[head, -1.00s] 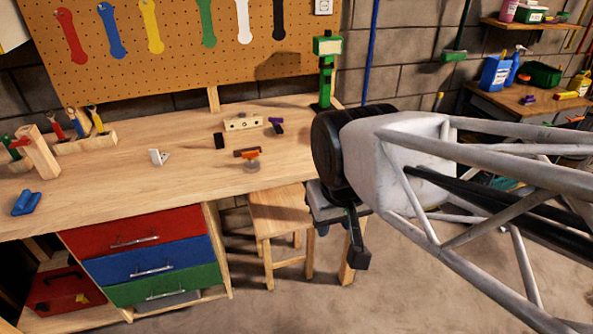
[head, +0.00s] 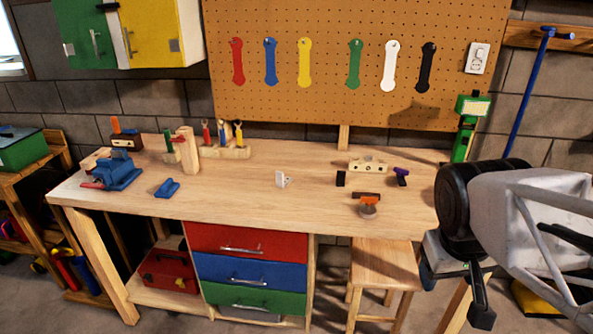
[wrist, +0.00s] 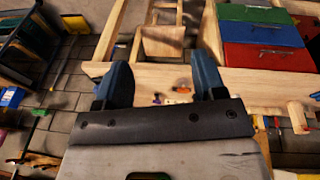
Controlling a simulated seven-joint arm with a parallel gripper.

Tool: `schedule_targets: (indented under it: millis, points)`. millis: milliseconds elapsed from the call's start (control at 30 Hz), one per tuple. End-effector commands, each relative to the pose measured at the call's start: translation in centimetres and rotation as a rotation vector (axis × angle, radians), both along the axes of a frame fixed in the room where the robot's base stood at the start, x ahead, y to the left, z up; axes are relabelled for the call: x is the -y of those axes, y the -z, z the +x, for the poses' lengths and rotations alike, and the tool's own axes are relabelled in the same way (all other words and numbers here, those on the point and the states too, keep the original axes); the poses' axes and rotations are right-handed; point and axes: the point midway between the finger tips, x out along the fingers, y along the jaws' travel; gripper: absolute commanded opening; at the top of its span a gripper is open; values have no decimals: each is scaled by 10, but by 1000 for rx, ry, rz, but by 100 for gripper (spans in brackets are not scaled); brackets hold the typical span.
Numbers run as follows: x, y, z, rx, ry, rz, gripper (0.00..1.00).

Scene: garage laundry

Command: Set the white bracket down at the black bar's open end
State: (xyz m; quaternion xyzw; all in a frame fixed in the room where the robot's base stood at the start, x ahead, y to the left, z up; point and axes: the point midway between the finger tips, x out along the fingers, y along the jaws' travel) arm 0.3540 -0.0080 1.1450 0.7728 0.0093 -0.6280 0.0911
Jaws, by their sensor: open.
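The white bracket (head: 282,180) stands on the middle of the wooden bench top, small and L-shaped. A short black bar (head: 341,179) lies to its right, apart from it; which end is open is too small to tell. My gripper's two blue fingers show in the wrist view (wrist: 163,80), spread apart with nothing between them. In the head view my arm's end is at the right, beyond the bench's right front, well away from the bracket and bar.
A stool (head: 385,265) stands in front. The bench's front middle is clear.

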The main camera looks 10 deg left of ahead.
Motion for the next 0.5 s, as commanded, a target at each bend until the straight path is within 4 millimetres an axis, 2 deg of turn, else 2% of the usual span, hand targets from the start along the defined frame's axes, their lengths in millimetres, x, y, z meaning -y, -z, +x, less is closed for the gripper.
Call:
schedule_targets:
  millis: [267,500]
  points:
    - [-3,-5,66,-47,-231,-185,64]
    - [-14,-7,128,-86,-442,-350,64]
